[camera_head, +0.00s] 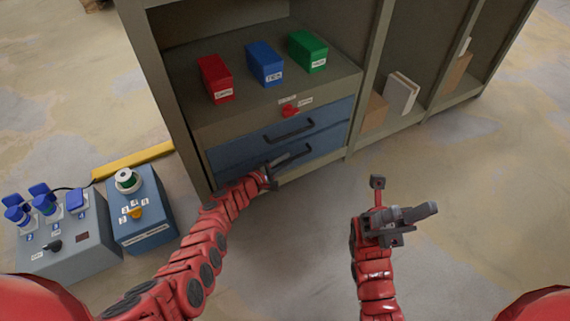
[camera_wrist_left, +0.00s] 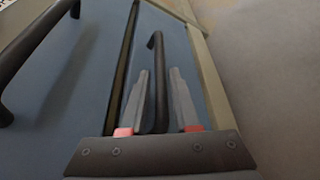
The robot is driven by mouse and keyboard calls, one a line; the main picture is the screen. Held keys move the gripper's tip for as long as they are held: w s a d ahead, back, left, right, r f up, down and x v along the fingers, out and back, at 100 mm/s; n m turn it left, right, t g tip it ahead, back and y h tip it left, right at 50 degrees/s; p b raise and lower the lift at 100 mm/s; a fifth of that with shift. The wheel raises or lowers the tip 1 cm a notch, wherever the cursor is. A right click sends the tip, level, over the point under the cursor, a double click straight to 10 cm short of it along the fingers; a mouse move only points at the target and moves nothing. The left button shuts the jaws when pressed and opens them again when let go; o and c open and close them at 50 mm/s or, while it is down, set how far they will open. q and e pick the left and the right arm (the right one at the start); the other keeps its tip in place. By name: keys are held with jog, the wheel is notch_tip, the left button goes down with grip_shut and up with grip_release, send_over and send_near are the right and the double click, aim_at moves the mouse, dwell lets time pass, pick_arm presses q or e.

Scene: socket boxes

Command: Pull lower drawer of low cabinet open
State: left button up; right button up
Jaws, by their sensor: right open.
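The low cabinet (camera_head: 199,133) has two blue drawers, one above the other, and both look closed. The lower drawer (camera_head: 322,148) has a dark bar handle (camera_head: 298,152); the left wrist view also shows this handle (camera_wrist_left: 158,88). My left gripper (camera_head: 279,162) is at the lower handle and hides part of it. In the left wrist view its two fingers (camera_wrist_left: 158,72) stand on either side of the bar, with narrow gaps visible. My right gripper (camera_head: 428,211) is open and empty over the floor, right of and apart from the drawers.
The upper drawer has its own handle (camera_head: 289,130), close above. A red knob (camera_head: 290,111) sits above it. Red (camera_head: 214,79), blue (camera_head: 265,63) and green (camera_head: 307,51) boxes stand on the shelf. Control boxes (camera_head: 62,236) stand at left. Floor before the drawers is clear.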

pick_arm(q)
jog(key=shift+w+d, duration=0.1)
jog(key=shift+w, duration=0.05)
grip_shut()
dwell(1.5)
